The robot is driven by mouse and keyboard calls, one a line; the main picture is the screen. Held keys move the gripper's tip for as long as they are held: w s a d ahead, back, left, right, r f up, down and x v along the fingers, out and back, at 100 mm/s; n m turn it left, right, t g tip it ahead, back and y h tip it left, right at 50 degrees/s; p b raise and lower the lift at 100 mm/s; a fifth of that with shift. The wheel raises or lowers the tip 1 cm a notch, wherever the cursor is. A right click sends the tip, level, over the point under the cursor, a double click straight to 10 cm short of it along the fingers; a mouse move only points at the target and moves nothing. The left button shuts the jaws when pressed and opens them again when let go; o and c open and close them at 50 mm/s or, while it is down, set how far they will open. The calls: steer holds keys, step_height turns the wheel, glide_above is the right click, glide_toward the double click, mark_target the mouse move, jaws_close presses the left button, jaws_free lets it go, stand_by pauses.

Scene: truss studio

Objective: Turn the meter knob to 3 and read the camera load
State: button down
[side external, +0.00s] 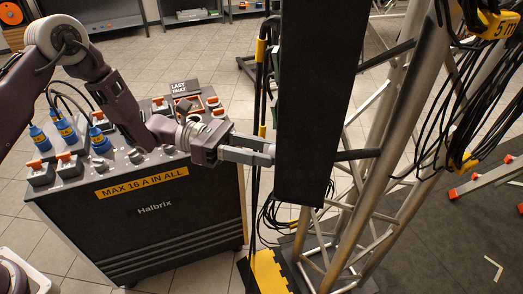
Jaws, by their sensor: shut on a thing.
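My gripper (266,155) reaches right from the arm, its fingers level at the left edge of a tall black box (315,90). It is shut on a small part there, which looks to be the meter knob; the fingers and the box edge hide it. The box shows me its plain dark side, so I cannot see a dial, the knob's setting or any reading.
A dark cabinet (160,225), marked "MAX 16 A IN ALL", stands below the arm, with blue plugs (65,127) and orange-topped switches on top. A metal truss (400,130) with hanging black cables (480,90) stands at right. A yellow-black base piece (268,272) lies below.

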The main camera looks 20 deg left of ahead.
steer(key=m, duration=0.5)
steer(key=shift+y, duration=0.3)
stand_by(0.4)
steer(key=c, duration=1)
jaws_free()
steer(key=shift+o, duration=0.2)
steer(key=shift+a, duration=0.1)
steer(key=a, duration=0.7)
steer(key=shift+s+r, duration=0.2)
steer(key=shift+s, duration=0.25)
steer(key=shift+d, duration=0.1)
